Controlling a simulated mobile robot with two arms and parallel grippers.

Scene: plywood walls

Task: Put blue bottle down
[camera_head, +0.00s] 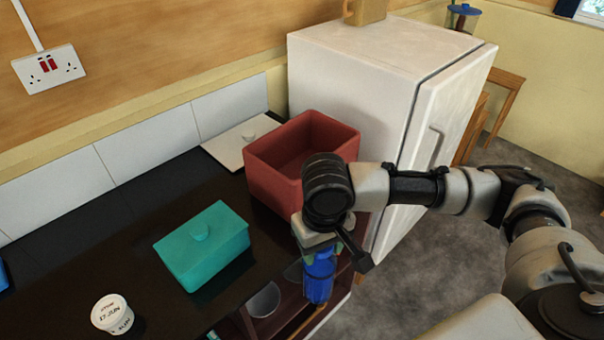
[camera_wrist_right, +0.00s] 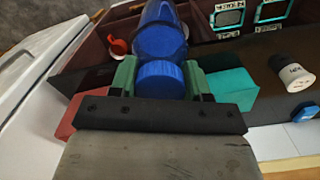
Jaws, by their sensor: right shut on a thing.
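The blue bottle (camera_head: 318,282) is in my right gripper (camera_head: 318,258), in front of the counter's edge and below the level of the red box. In the right wrist view the bottle (camera_wrist_right: 160,45) sits between the two green fingers of the right gripper (camera_wrist_right: 161,80), which are shut on it. The bottle hangs in the air in the head view; no surface is seen touching its base. My left gripper is in neither view.
A red open box (camera_head: 275,178), a teal lidded box (camera_head: 203,252) and a white labelled tub (camera_head: 112,314) stand on the black counter (camera_head: 120,240). A white fridge (camera_head: 355,85) stands behind. Below the counter, open shelving holds a bowl (camera_head: 264,301). Bare counter lies left of the teal box.

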